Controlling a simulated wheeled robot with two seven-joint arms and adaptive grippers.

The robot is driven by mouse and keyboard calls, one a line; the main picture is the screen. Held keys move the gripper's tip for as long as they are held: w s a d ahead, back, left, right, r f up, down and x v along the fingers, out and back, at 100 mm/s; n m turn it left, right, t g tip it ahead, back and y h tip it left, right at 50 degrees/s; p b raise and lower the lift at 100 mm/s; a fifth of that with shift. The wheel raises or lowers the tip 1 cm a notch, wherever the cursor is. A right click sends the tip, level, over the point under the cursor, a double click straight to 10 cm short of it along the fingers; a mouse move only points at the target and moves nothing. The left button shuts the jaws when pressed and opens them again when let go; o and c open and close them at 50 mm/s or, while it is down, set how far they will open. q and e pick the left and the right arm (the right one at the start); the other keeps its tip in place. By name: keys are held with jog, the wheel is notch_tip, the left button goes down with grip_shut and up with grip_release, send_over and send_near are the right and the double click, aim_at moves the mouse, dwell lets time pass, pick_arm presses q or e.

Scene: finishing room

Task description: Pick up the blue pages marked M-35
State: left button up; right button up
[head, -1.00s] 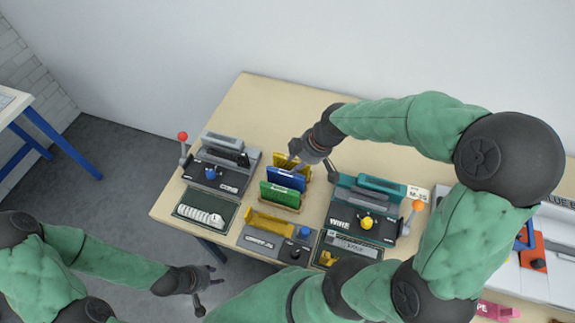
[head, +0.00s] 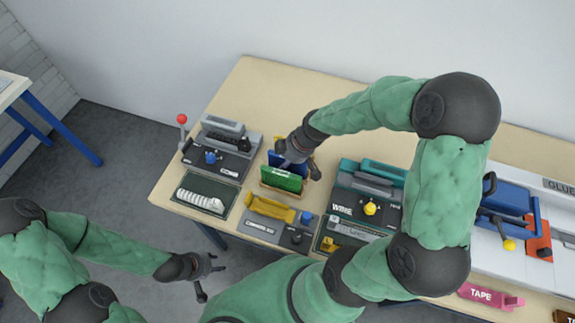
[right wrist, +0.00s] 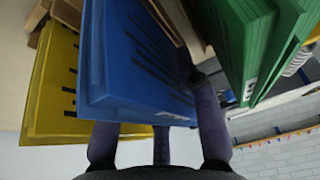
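The blue pages (head: 274,159) stand upright in a wooden rack on the table, partly hidden by my right gripper (head: 298,163) in the head view. In the right wrist view the blue pages (right wrist: 140,62) fill the middle, with a small white label too slanted to read. My right gripper (right wrist: 160,140) is open, its fingers around the blue pages; contact is unclear. Green pages (head: 282,179) stand in front and yellow pages (right wrist: 52,85) on the other side. My left gripper (head: 205,275) is open and empty, away from the table at the lower left.
A grey COMB machine (head: 222,152) is left of the rack, and a teal WIRE machine (head: 352,190) is right. A tray of white combs (head: 205,195) and a yellow-topped unit (head: 270,209) lie in front. The table (head: 265,95) behind is clear.

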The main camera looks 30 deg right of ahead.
jog(key=shift+f, duration=0.1)
dwell(0.4)
grip_shut()
